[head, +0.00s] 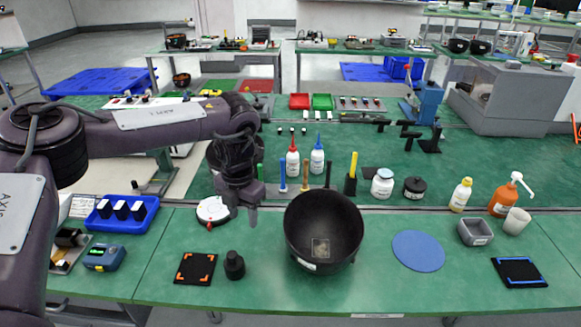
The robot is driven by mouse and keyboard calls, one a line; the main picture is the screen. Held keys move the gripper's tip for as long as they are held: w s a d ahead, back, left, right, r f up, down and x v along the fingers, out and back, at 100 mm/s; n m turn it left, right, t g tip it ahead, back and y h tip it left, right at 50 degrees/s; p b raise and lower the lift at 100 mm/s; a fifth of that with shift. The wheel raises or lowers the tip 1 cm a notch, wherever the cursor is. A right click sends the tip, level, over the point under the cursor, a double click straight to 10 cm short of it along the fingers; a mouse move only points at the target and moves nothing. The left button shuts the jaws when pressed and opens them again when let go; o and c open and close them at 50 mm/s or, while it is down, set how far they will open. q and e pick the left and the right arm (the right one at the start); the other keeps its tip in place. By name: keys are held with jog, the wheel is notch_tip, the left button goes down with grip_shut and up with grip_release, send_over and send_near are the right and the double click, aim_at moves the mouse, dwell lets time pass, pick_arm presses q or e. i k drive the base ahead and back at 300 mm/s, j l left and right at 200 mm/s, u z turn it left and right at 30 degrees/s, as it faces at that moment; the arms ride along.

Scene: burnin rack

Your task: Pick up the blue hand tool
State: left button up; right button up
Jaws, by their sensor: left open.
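The blue hand tool (283,177) is a thin upright stick-like tool. It stands on the green bench in a row with an orange-brown one (306,176) and a black one (328,174). My left gripper (243,213) points down over the bench, to the left of the blue tool and a little nearer to me. Its fingers are apart and nothing shows between them. The gripper and the tool look apart. My right gripper is not in view.
A large black bowl (324,232) stands in front of the tools. White bottles (293,163) stand behind the tools. A yellow-handled tool (351,177) stands to the right. A blue tray (121,213) lies left.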

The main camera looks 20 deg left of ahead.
aim_at(282, 189)
jog(key=i, duration=0.95)
